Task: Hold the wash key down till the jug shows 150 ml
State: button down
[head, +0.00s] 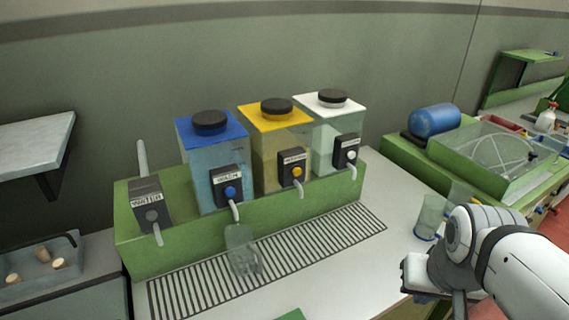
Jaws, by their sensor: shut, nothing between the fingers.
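The wash key (230,192) is a round blue button on a dark box labelled WASH, on the front of the blue-lidded tank (203,165). A pale spout (235,211) curves down below it. A clear jug (241,252) is on the slatted drain grate below this spout; its marks and any liquid level are too faint to read. My gripper (425,280) is at the lower right, shut and empty, well apart from the wash key and the jug. Its fingertips are hard to make out.
Yellow-lidded (280,150) and white-lidded (335,135) tanks with their own keys stand right of the wash tank. A water tap box (150,204) is at left. Another clear vessel (431,215) stands near my arm. The grate (320,238) is clear right of the jug.

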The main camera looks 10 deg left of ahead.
aim_at(230, 191)
jog(key=z, duration=0.15)
jog(key=k, duration=1.35)
jog(key=u, duration=0.85)
jog(key=i, duration=1)
